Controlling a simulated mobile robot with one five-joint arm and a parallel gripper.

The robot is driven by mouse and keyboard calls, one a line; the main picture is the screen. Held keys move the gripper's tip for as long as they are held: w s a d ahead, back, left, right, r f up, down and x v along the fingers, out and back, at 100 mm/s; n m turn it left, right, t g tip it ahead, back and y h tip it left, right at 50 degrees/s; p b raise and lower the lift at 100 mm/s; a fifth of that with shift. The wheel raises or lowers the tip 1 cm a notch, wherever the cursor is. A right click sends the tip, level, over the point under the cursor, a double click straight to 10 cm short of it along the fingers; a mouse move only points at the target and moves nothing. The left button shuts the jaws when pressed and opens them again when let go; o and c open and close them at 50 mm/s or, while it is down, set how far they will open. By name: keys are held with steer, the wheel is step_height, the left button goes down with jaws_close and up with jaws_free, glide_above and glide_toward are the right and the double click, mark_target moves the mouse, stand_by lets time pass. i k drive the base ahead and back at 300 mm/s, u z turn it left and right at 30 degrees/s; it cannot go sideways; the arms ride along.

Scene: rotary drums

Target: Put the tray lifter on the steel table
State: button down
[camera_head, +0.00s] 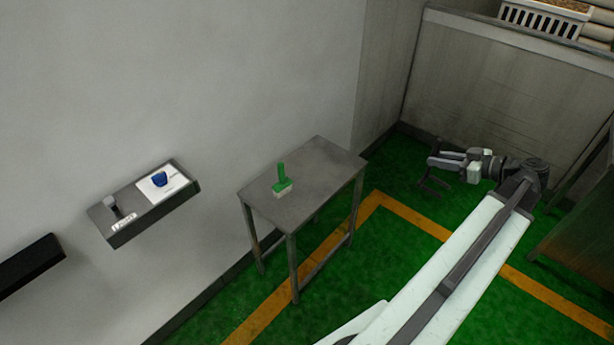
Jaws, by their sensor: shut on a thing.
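The steel table (325,165) stands against the wall near the middle of the view, its top grey and mostly bare. My gripper (437,174) is to the right of the table, over the green floor and apart from the table. It is shut on a small dark grey thing with thin prongs, which I take for the tray lifter (431,187). The lifter is small and dark here, and its grip point is hard to make out.
A green-handled brush (282,182) stands on the table top, left of its middle. A grey partition (500,85) stands behind my gripper, with a white crate (545,17) above.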

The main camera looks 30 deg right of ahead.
mark_target(322, 162)
steer(key=z, duration=0.05)
steer(key=i, duration=0.95)
steer(key=u, duration=0.05)
